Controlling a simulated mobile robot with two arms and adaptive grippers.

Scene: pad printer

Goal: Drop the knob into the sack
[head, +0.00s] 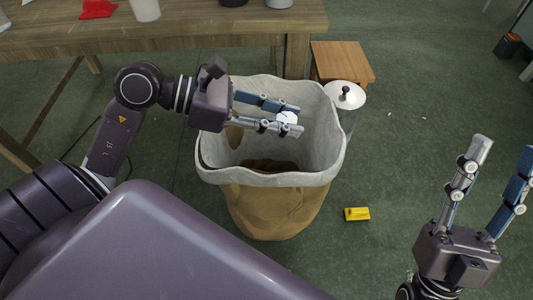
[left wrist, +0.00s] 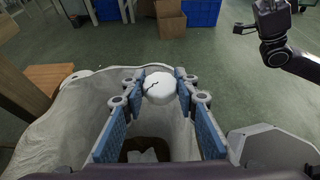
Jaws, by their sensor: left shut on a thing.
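The white round knob (left wrist: 159,87) is held between the fingertips of my left gripper (left wrist: 160,90) in the left wrist view, with a dark crack-like line on its face. In the head view the knob (head: 287,118) shows at the tips of my left gripper (head: 280,117). The sack (head: 335,165) is tan with a grey-white folded rim and stands open on the floor. The left gripper and knob are above its open mouth, inside the rim's outline. My right gripper (head: 503,158) is open and empty at the right, clear of the sack.
A wooden table (head: 190,38) stands behind the sack. A small wooden stool (head: 342,60) and a round white lid with a black knob (head: 345,95) are close behind the sack's right rim. A yellow block (head: 357,214) lies on the green floor to the right.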

